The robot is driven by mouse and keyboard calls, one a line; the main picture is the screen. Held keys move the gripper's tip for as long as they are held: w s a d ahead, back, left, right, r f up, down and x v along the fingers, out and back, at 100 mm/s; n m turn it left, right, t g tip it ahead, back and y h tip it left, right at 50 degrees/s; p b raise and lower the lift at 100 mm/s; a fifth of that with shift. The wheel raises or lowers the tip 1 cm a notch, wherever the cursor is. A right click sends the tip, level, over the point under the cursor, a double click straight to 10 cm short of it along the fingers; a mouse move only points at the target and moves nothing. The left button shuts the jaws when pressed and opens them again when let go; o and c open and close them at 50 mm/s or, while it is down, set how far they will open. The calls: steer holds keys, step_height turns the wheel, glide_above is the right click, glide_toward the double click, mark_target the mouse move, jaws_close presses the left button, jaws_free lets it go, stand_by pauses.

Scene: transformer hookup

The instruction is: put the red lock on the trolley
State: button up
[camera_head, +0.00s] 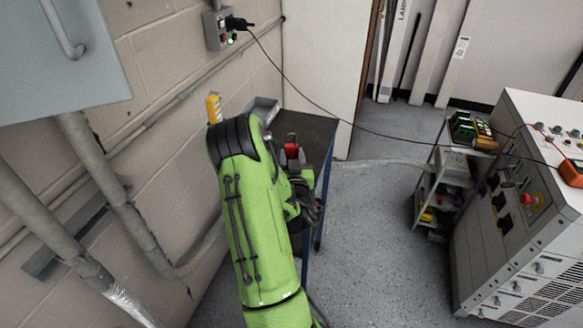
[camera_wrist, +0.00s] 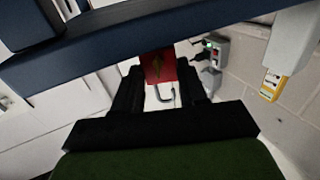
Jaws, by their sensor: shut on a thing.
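The red lock (camera_head: 291,151) shows just beyond the end of my green arm in the head view. In the wrist view the red lock (camera_wrist: 158,66) sits between the dark fingers of my gripper (camera_wrist: 159,86), with a curved metal shackle below its body. My gripper (camera_head: 297,180) is shut on it, and the arm partly hides the fingers in the head view. A grey shelved cart that looks like the trolley (camera_head: 421,193) stands to the right, apart from the gripper, with devices on its top and items on its lower shelves.
A dark-topped, blue-legged table (camera_head: 312,131) stands at the wall beside my gripper. A blue bar (camera_wrist: 100,55) crosses the wrist view close by. A black cable runs from the wall socket (camera_head: 217,30) toward the grey cabinet (camera_head: 500,230). Floor between table and cart is mostly clear.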

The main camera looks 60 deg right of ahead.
steer(key=shift+f, duration=0.9)
steer(key=shift+f+b, duration=0.2)
steer(key=shift+b, duration=0.2)
steer(key=o, duration=1.2)
